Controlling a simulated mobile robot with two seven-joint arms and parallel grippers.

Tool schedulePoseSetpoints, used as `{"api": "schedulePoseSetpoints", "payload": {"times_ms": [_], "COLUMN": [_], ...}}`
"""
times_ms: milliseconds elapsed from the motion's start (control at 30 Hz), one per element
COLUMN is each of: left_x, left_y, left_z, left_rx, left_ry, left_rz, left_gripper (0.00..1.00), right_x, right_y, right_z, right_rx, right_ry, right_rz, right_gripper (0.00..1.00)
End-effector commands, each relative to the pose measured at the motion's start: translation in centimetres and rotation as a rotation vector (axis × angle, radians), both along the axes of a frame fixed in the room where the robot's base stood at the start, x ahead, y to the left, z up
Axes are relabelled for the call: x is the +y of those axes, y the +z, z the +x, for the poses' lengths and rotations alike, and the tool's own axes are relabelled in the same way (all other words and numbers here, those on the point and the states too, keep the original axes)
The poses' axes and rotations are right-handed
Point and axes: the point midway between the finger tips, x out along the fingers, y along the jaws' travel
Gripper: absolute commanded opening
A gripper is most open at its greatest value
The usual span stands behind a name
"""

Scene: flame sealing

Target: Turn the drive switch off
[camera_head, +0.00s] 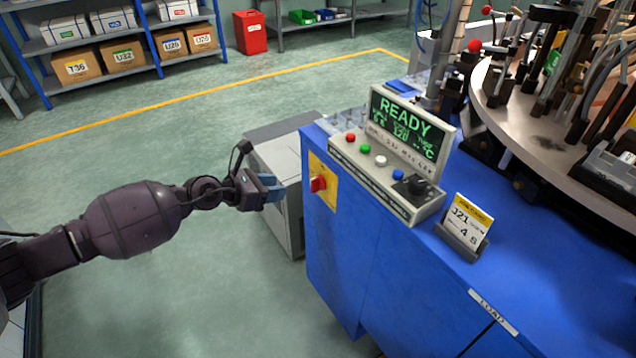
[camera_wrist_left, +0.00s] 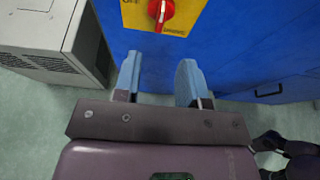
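The drive switch (camera_head: 318,184) is a red rotary knob on a yellow plate (camera_head: 323,179) on the side of the blue machine cabinet (camera_head: 345,270). In the left wrist view the red knob (camera_wrist_left: 161,12) is at the top, and its plate is partly cut off by the frame edge. My left gripper (camera_head: 272,187) is to the left of the knob, apart from it. In the wrist view its two blue fingers (camera_wrist_left: 160,82) are spread with nothing between them, pointing toward the cabinet below the knob. My right gripper is not in view.
A control panel (camera_head: 390,175) with coloured buttons and a screen reading READY sits on the cabinet, beside a card holder (camera_head: 462,240). A grey box unit (camera_head: 275,150) stands behind my left gripper. A round turntable (camera_head: 540,130) is at the right. Open floor lies left.

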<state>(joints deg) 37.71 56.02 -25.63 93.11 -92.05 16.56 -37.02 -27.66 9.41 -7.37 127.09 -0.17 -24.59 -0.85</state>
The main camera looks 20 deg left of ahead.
Motion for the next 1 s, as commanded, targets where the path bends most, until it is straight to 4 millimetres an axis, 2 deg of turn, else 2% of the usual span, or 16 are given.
{"api": "schedulePoseSetpoints", "payload": {"times_ms": [167,400,600,800,1000], "left_x": [-1.1,-3.5,-5.1,-5.9,-6.1], "left_y": [-0.8,-2.7,-3.8,-4.1,-4.0], "left_z": [1.3,4.2,6.4,7.5,7.7], "left_rx": [0.0,0.004,0.004,0.003,0.0], "left_ry": [-0.001,-0.001,0.0,0.001,0.001], "left_rz": [-0.002,-0.004,-0.004,-0.004,-0.003], "left_gripper": [0.38,0.38,0.38,0.38,0.38], "right_x": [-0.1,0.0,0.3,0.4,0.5], "right_y": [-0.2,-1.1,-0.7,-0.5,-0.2], "right_z": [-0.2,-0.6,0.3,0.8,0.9], "right_rx": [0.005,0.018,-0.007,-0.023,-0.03], "right_ry": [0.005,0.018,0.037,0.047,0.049], "right_rz": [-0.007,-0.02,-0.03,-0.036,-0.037], "right_gripper": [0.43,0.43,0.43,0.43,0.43]}}
